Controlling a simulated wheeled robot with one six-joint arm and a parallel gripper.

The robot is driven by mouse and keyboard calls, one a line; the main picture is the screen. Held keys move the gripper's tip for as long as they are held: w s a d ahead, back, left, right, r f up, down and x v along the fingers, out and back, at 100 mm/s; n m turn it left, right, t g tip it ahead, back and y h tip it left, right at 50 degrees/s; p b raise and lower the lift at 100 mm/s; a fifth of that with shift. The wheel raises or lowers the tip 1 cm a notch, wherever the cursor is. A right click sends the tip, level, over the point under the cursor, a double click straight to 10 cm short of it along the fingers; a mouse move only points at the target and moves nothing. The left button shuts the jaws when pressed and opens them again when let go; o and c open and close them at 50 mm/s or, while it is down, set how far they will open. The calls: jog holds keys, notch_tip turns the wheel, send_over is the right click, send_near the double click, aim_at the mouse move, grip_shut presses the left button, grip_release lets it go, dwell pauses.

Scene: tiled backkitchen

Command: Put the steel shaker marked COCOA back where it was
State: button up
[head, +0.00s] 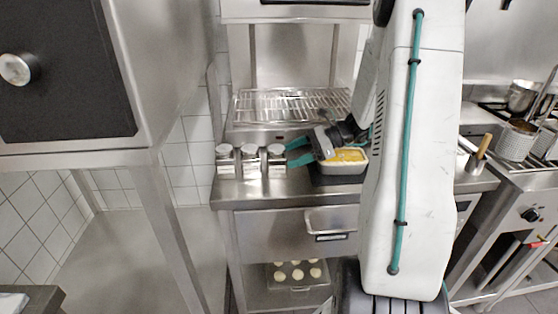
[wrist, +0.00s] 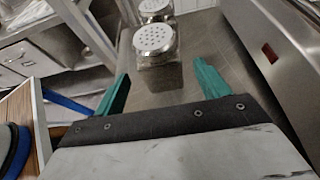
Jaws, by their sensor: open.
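Three steel shakers with perforated lids stand upright in a row on the steel counter: a left one (head: 224,156), a middle one (head: 249,158) and a right one (head: 275,157). No marking is readable, so I cannot tell which is COCOA. My gripper (head: 290,154) is low over the counter, just right of the right shaker, with its teal fingers pointing left at it. In the wrist view the gripper (wrist: 163,72) is open and empty. The nearest shaker (wrist: 156,47) is just beyond the fingertips, roughly centred between them. Another shaker (wrist: 154,8) stands behind it.
A pan of yellow food (head: 345,160) sits right of the shakers, under my wrist. A wire rack (head: 290,104) is behind the row. A drawer handle (head: 330,221) juts out below the counter edge. Pots (head: 514,140) stand on the stove at right.

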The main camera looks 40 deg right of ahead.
jog(key=v, duration=0.4)
jog(key=shift+s+d+r, duration=0.2)
jog(key=shift+d, duration=0.05)
jog(key=s+a+r+n+g+h, duration=0.1)
jog(key=s+a+r+n+g, duration=0.1)
jog(key=a+r+n, duration=0.3)
jog(key=s+a+n+g+h, duration=0.1)
jog(key=s+a+n+g, duration=0.15)
jog(key=a, duration=0.45)
jog(key=s+a+r+n+g+h, duration=0.1)
jog(key=s+a+r+n+g, duration=0.1)
jog(key=a+r+n, duration=0.3)
jog(key=s+a+n+h, duration=0.4)
jog(key=s+n, duration=0.2)
jog(key=s, duration=0.1)
jog(key=s+a+n+h, duration=0.4)
jog(key=s+n, duration=0.2)
jog(key=s, duration=0.1)
jog(key=shift+s+a+r, duration=0.35)
jog(key=shift+s, duration=0.05)
